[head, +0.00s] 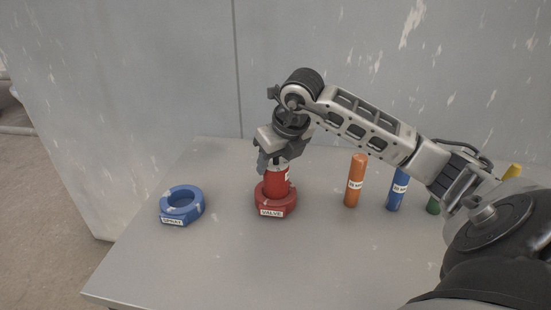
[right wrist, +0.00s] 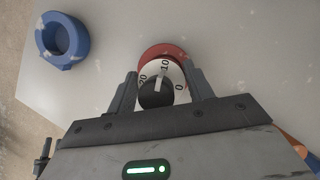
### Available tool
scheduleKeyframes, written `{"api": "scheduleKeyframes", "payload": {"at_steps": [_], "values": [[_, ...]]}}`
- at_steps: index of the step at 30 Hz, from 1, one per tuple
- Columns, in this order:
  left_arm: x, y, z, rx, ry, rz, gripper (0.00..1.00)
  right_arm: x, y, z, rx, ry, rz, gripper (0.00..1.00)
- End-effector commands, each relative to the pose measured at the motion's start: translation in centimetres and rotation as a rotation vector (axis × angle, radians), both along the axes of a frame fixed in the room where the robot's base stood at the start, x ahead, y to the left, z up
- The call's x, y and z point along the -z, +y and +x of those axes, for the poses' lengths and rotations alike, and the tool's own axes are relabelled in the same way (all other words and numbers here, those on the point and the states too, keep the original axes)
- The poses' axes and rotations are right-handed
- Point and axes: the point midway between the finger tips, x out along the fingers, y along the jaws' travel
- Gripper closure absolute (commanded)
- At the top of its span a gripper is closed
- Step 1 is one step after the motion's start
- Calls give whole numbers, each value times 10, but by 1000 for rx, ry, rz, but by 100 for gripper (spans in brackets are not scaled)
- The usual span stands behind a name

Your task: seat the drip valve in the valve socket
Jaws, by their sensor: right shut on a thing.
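The drip valve (head: 277,181) is a red cylinder with a white label, standing upright at the red ring socket marked VALVE (head: 275,208). In the head view its lower end is inside or right at the ring's opening; how deep it sits I cannot tell. My right gripper (head: 273,164) is above it, pointing down and shut on its top. In the right wrist view the valve's dial top (right wrist: 157,90), with a black knob and numbers, lies between the two fingers, and the red ring (right wrist: 163,52) shows behind it. My left gripper is not in view.
A blue ring socket marked SPRAY (head: 182,204) is on the table (head: 225,262) at the left, empty. An orange cylinder (head: 355,181), a blue cylinder (head: 397,190), a green one (head: 433,205) and a yellow one (head: 513,171) stand at the right, partly behind my arm. A grey wall stands behind.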

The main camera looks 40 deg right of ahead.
Motion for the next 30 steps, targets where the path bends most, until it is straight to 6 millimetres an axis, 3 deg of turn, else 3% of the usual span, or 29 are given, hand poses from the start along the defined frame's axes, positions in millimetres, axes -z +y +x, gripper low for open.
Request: {"api": "scheduleKeyframes", "payload": {"at_steps": [5,6,8,20,30], "values": [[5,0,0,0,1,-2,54,4,0,0,0,-1,0,94],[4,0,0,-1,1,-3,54,3,0,0,0,0,0,43],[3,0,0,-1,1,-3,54,3,0,0,1,0,0,27],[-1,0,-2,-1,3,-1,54,-5,0,-1,0,-1,-1,27],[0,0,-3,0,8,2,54,-69,2,-26,1,-6,-3,27]]}}
